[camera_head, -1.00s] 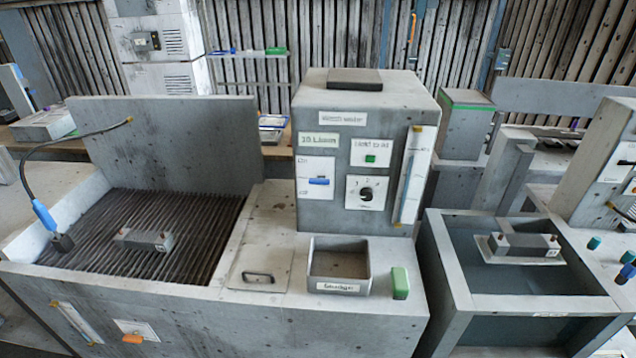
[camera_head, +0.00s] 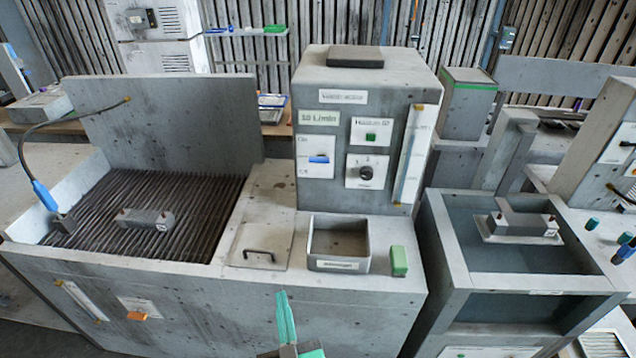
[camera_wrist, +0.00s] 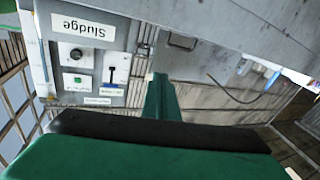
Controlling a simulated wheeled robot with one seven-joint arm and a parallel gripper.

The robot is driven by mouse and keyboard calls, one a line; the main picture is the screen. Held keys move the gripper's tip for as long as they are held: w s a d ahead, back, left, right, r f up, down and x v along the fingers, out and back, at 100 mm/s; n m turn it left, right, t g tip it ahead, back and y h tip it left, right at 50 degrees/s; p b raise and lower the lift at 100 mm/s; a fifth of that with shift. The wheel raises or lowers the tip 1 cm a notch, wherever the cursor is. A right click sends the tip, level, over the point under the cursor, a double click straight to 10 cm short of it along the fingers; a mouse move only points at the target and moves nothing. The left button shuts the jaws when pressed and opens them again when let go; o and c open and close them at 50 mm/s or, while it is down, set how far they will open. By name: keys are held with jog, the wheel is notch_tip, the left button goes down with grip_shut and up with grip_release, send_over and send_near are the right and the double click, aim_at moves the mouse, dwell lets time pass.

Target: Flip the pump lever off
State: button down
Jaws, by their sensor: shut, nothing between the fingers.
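A blue lever (camera_head: 319,159) sits on a white plate on the front of the grey control box (camera_head: 346,95). It lies about level, with small labels above and below it, the upper reading like "On". It also shows in the wrist view (camera_wrist: 112,70), which is turned upside down. An orange handle (camera_head: 137,315) sits on another plate low on the tank's front; I cannot read which is marked pump. My gripper (camera_head: 283,298), with green fingers, is at the bottom of the head view, shut and empty, apart from both. It also fills the lower wrist view (camera_wrist: 161,85).
A dial (camera_head: 366,174) and green button (camera_head: 370,137) sit right of the blue lever. Below are an open sludge box (camera_head: 338,265), a green block (camera_head: 399,261) and a lid with a handle (camera_head: 259,256). A slatted basin (camera_head: 100,215) is at left, another tank (camera_head: 500,270) at right.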

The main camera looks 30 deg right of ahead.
jog(key=w+d+r+m+h, duration=0.2)
jog(key=w+d+r+h, duration=0.1)
jog(key=w+d+r, duration=0.5)
jog(key=m+h, duration=0.3)
jog(key=h, duration=0.1)
send_near(320, 159)
notch_tip(320, 159, up, 5)
jog(key=s+a, duration=0.1)
jog(key=s, duration=0.1)
jog(key=shift+w+a, duration=0.1)
jog(key=shift+w, duration=0.1)
jog(key=shift+w, duration=0.1)
jog(key=w+d+f, duration=0.1)
jog(key=w+d, duration=0.4)
jog(key=w, duration=0.2)
jog(key=shift+w, duration=0.35)
jog(key=shift+f, duration=0.25)
